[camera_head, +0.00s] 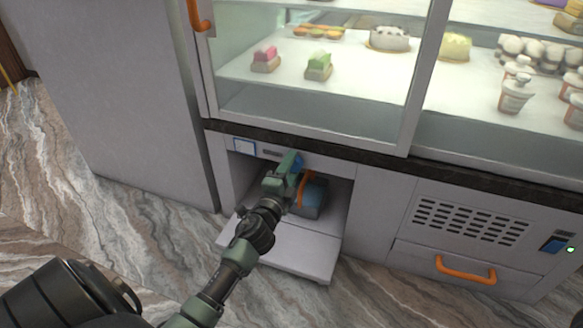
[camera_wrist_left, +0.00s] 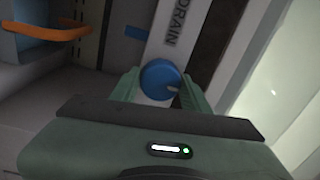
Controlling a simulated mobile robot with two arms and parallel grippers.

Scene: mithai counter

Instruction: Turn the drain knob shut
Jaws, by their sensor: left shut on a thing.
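The drain knob (camera_wrist_left: 160,80) is a round blue dial with a pale pointer mark, beside the printed word DRAIN in the left wrist view. My left gripper (camera_wrist_left: 160,88) has its green fingers on both sides of the knob and is shut on it. In the head view my left gripper (camera_head: 291,163) reaches the front strip above the open lower compartment of the counter, and a bit of the blue knob (camera_head: 298,158) shows at its tip. The pointer's exact setting is hard to read. My right gripper is not in view.
The fold-down flap (camera_head: 300,252) lies open below the compartment. A blue box (camera_head: 313,199) with an orange handle (camera_head: 303,189) sits inside, close to my left gripper. The glass display case (camera_head: 320,105) with sweets stands above. A vented panel (camera_head: 472,222) is at right.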

